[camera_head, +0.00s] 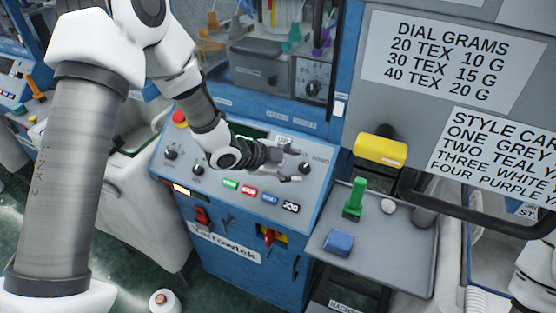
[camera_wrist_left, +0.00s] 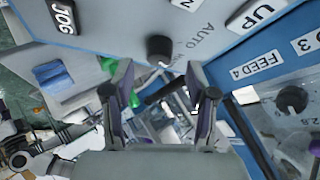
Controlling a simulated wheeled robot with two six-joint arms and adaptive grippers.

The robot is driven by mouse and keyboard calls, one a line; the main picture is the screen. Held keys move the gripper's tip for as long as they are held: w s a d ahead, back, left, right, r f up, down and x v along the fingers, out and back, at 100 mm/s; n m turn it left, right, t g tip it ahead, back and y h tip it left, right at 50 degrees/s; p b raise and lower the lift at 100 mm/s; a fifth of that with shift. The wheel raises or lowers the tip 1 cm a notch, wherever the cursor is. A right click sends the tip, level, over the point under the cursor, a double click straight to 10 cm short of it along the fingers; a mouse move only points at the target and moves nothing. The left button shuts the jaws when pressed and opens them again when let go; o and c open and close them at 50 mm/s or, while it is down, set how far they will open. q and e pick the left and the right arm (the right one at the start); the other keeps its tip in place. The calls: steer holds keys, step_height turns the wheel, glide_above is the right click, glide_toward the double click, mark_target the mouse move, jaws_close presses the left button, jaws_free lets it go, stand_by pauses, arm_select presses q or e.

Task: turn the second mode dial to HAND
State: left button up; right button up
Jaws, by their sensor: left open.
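A black dial (camera_head: 305,168) sits at the right end of the sloped grey control panel (camera_head: 315,190). In the left wrist view a black dial (camera_wrist_left: 160,48) shows beyond the fingertips, with the word AUTO beside it; another label is partly cut off, so I cannot read the setting. My left gripper (camera_head: 290,166) is open and empty, just left of the right-hand dial in the head view. In the left wrist view my left gripper (camera_wrist_left: 158,76) has a finger either side of the dial's line, apart from it. My right gripper is not in view.
Two more dials (camera_head: 170,155) (camera_head: 198,170) and a red button (camera_head: 179,118) are on the panel's left. Coloured push buttons (camera_head: 249,190) line its front.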

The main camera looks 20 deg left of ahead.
arm_select(q)
steer(key=v, duration=0.8)
steer(key=shift+s+a+r, duration=0.15)
steer(key=shift+s+a, duration=0.05)
